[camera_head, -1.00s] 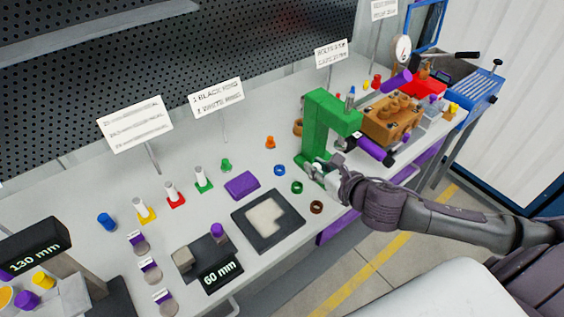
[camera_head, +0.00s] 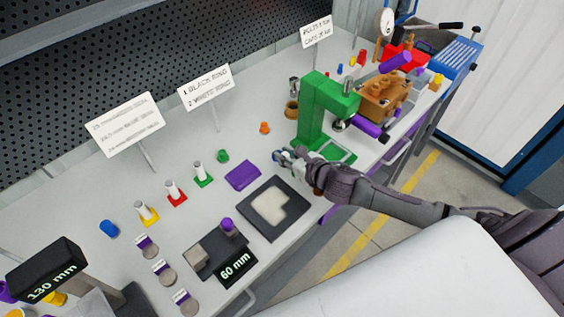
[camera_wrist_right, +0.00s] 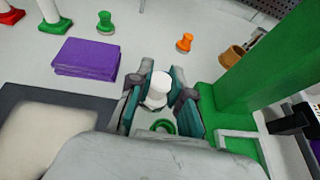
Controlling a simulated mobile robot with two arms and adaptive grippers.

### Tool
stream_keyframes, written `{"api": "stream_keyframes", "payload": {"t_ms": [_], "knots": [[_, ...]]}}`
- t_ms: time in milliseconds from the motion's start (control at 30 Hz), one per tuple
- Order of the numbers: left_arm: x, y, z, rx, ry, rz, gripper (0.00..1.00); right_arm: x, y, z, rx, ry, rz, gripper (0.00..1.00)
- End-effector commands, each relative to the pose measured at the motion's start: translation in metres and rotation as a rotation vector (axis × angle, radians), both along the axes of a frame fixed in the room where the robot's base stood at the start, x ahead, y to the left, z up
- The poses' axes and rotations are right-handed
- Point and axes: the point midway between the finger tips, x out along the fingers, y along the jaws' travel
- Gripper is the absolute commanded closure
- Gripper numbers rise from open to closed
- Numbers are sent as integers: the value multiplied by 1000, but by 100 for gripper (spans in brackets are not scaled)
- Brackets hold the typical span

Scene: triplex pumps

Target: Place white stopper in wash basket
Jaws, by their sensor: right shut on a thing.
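My right gripper (camera_head: 287,156) is above the table, left of the green press (camera_head: 318,105). In the right wrist view the right gripper (camera_wrist_right: 160,100) is shut on the white stopper (camera_wrist_right: 158,86), which stands between its two fingers. In the head view the fingers mostly hide the stopper. I cannot clearly make out a wash basket; a blue ribbed unit beside a dark sink (camera_head: 455,55) stands at the far right end. My left gripper is not in view.
A purple block (camera_head: 243,175) and a dark tray with a pale insert (camera_head: 246,225) lie left of my gripper. A green ring (camera_wrist_right: 162,126) lies under the fingers. The orange pump (camera_head: 385,97) stands right of the press. Sign posts line the back.

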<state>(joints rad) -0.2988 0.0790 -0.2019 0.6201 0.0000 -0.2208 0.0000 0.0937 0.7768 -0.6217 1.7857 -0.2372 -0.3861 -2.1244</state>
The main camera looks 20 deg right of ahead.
Motion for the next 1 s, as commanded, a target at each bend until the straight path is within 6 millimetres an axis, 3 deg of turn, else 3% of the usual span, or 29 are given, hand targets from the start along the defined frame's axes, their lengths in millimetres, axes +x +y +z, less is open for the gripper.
{"api": "stream_keyframes", "payload": {"t_ms": [133,400,833,867,1000], "knots": [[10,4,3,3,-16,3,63,6,9,-6,0,-1,0,100],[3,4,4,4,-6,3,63,5,9,-42,2,2,-2,100],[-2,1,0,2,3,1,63,5,8,-50,-1,0,0,100],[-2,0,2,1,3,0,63,5,8,-49,-1,0,0,76],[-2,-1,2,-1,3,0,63,5,8,-49,-1,1,0,56]]}}
